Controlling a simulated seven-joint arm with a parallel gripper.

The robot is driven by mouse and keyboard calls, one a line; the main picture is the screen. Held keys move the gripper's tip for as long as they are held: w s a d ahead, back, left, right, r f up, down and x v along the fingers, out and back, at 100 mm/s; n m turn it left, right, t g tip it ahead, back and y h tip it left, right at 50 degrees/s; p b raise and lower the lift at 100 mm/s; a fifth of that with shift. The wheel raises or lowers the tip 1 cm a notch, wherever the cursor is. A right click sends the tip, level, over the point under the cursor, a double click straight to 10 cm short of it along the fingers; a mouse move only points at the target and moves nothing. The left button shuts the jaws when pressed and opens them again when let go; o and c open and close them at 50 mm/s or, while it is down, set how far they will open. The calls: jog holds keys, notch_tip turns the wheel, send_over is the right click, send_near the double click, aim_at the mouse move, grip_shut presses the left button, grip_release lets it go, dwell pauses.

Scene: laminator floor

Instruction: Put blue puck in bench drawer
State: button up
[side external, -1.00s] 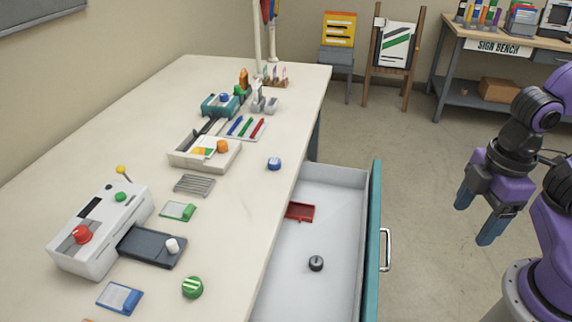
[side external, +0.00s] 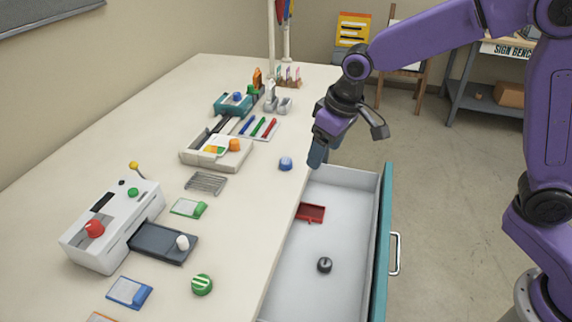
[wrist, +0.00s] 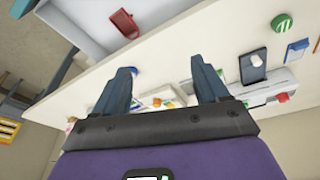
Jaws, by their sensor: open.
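The blue puck (side external: 285,163) sits on the bench top near its right edge, beside the drawer. In the wrist view a small blue spot (wrist: 133,71) by the left finger looks like it. The bench drawer (side external: 345,260) is pulled open; its teal front is on the right. My gripper (side external: 317,155) is above the bench edge by the drawer's far end, just right of the puck and not on it. In the wrist view my gripper's two fingers (wrist: 163,85) are apart with nothing held between them.
A red tray (side external: 311,213) and a black knob-like piece (side external: 324,265) lie in the drawer, with bare floor around them. A green striped puck (side external: 202,284), a laminator (side external: 112,225) and a white box (side external: 217,152) stand on the bench.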

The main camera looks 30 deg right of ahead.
jog(key=w+f+m+t, duration=0.1)
jog(key=w+f+m, duration=0.1)
jog(key=w, duration=0.7)
jog(key=m, duration=0.3)
send_near(286, 161)
jog(key=f, duration=0.1)
jog(key=a+f, duration=0.1)
jog(key=f+t, duration=0.1)
jog(key=shift+w+a+f+h, duration=0.1)
jog(key=shift+w+a+h, duration=0.1)
jog(key=shift+w+h, duration=0.2)
jog(key=shift+d+x, duration=0.2)
jog(key=shift+x, duration=0.75)
jog(key=shift+d+x, duration=0.2)
jog(key=shift+x, duration=0.8)
jog(key=shift+w+f, duration=0.15)
jog(key=shift+f, duration=0.6)
jog(key=c, duration=1.2)
jog(key=shift+r, duration=0.1)
